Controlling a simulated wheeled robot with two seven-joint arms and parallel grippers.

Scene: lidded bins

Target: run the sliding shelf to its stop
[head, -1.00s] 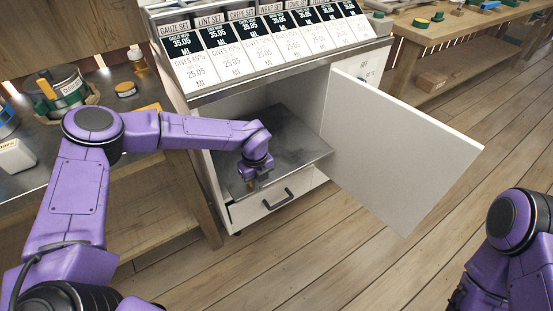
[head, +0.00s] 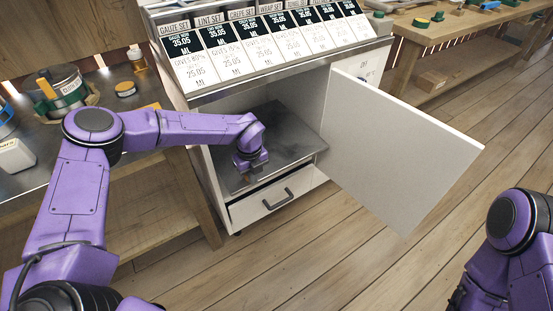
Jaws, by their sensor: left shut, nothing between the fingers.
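The sliding shelf (head: 290,150) is a grey metal plate in the lower part of the white cabinet, its front edge just above the drawer. My left gripper (head: 252,178) is shut and empty, pointing down at the shelf's front edge, left of its middle. The wrist hides part of the edge, and I cannot tell whether the fingers touch it. The shelf's back part is in shadow inside the cabinet. Of my right arm only purple links show at the lower right; its gripper is out of view.
The cabinet door (head: 395,150) stands wide open to the right. A workbench (head: 120,107) with tins and jars stands at the left. The wooden floor in front is clear.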

